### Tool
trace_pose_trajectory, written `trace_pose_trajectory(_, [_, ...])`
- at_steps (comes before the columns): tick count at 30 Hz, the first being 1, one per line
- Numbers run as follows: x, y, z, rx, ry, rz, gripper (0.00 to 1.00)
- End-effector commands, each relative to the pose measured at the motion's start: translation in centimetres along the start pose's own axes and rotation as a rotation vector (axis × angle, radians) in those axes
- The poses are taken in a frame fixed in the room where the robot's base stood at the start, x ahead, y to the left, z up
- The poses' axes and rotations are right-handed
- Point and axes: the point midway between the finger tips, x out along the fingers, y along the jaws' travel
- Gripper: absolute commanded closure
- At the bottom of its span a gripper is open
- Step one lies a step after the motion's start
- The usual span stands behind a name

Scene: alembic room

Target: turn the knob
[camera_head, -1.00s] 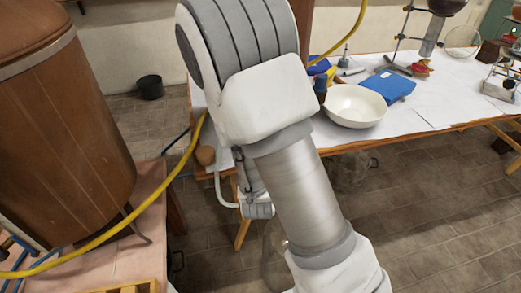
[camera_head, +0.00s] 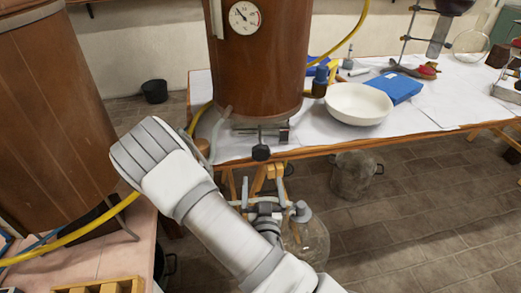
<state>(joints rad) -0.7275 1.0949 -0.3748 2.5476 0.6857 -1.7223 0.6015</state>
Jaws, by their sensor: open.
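A black round knob (camera_head: 261,153) sticks out toward me below a brown copper vessel (camera_head: 262,75) with a round dial gauge. It sits on a metal fitting under the vessel, near the table's front edge. My gripper (camera_head: 264,187) is below the knob and apart from it, in front of the table edge. It is open and holds nothing that I can see. My arm hides part of the wrist, and the fingers look small against the table's wooden legs.
A glass flask (camera_head: 308,243) stands low, close to my gripper's right. A white bowl (camera_head: 358,104) and a blue book (camera_head: 394,87) lie on the table right of the vessel.

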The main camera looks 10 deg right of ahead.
Motion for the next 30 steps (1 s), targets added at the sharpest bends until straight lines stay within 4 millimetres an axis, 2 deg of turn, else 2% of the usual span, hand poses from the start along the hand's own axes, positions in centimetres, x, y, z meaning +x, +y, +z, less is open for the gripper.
trace_pose_trajectory(1, [0.4,0.0,0.5,0.003,0.003,0.001,0.0])
trace_pose_trajectory(8, [2.1,0.1,0.5,0.003,0.002,0.001,0.0])
trace_pose_trajectory(14, [5.1,0.1,0.5,0.003,0.003,0.002,0.0])
trace_pose_trajectory(24, [12.4,0.1,0.1,-0.001,0.001,0.002,0.0])
trace_pose_trajectory(30, [15.3,0.1,0.2,-0.001,-0.001,0.002,0.0])
